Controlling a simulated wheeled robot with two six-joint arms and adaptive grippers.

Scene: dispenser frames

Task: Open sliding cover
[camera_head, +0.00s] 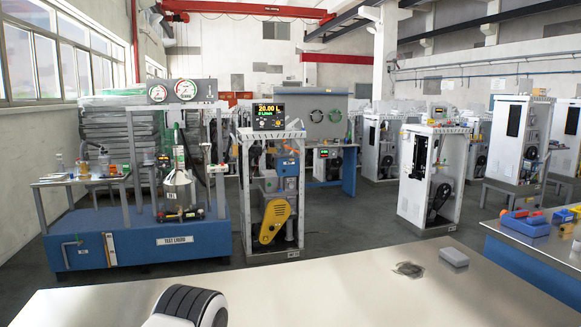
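I cannot make out for certain which part is the sliding cover. An open dispenser frame (243,200) stands on the floor beyond the bench, with a lit display (268,116) reading 20.00 L on top and a yellow belt guard (273,221) low inside. A second white dispenser frame (413,203) stands to the right, with a dark panel (421,153) high on its front. Neither of my grippers shows. A white and black ribbed rounded part (187,306) at the bottom edge is cut off, and I cannot tell what it is.
A pale metal bench top (330,290) fills the foreground, mostly clear, with a grey block (454,257) and a dark patch (408,270) near its far edge. A blue test rig (140,250) stands left. A side bench (545,262) at right holds coloured tools (526,220).

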